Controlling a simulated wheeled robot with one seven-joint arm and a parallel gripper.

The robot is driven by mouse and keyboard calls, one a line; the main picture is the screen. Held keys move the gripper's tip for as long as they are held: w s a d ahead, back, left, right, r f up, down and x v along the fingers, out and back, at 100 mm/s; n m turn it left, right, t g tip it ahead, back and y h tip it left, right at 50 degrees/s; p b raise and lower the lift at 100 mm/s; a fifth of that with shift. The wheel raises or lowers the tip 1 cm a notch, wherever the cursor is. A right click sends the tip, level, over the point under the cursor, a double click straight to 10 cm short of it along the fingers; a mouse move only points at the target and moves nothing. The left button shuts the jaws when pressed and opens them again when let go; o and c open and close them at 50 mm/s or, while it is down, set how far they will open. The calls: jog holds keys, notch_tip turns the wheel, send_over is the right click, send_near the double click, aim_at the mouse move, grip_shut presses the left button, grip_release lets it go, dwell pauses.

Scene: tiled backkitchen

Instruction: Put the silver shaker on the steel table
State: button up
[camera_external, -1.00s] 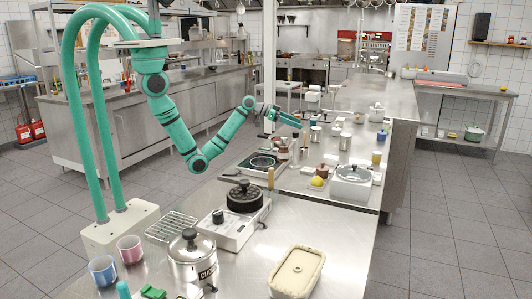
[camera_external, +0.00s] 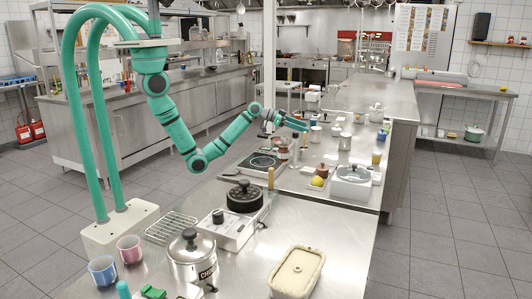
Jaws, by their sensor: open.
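My green arm reaches over the long steel counter (camera_external: 335,208). My gripper (camera_external: 304,125) is open, above the middle of the counter, and looks empty. A small silver cylinder (camera_external: 345,142) stands upright on the counter to the right of my gripper. A pale, cup-like vessel (camera_external: 315,134) stands closer, just below and right of the fingertips. Both are small in view, and I cannot tell for sure which is the silver shaker. The gap between gripper and vessel is too small to judge. Another steel table (camera_external: 450,88) stands at the right by the wall.
Nearer are a burner (camera_external: 244,198), a large steel pot (camera_external: 192,255) and a cream container (camera_external: 297,271). The counter's near right is bare.

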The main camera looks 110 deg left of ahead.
aim_at(316, 131)
jog(key=shift+x, duration=4)
jog(key=c, duration=1.4)
jog(key=shift+o, duration=0.2)
jog(key=shift+r, duration=0.1)
